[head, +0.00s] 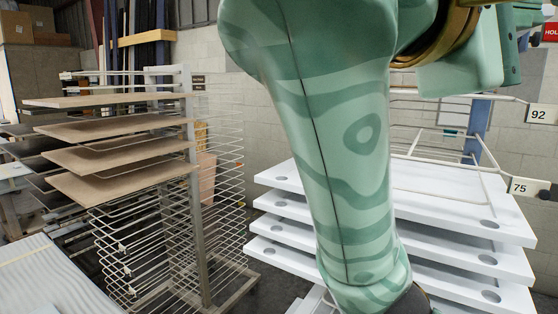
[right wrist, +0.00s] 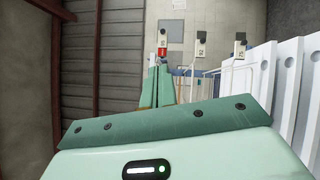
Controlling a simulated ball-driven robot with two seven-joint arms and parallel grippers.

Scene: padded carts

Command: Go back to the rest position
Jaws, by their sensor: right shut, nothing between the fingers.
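My right arm fills the middle of the head view, its green striped link hanging down in front of the carts. My right gripper (right wrist: 160,78) shows in the right wrist view with its two green fingers together and nothing between them. In the head view part of this gripper shows at the upper right edge, where its fingertips are cut off or hard to make out. It is up in the air, and I see it touching nothing. My left gripper is in neither view.
A cart of white padded shelves (head: 460,291) stands close at the right, partly hidden by my arm, with tags 92 (head: 541,114) and 75 (head: 522,186). A wire rack (head: 205,225) with brown boards (head: 125,160) stands at the left. A red sign (head: 551,32) hangs at the right edge.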

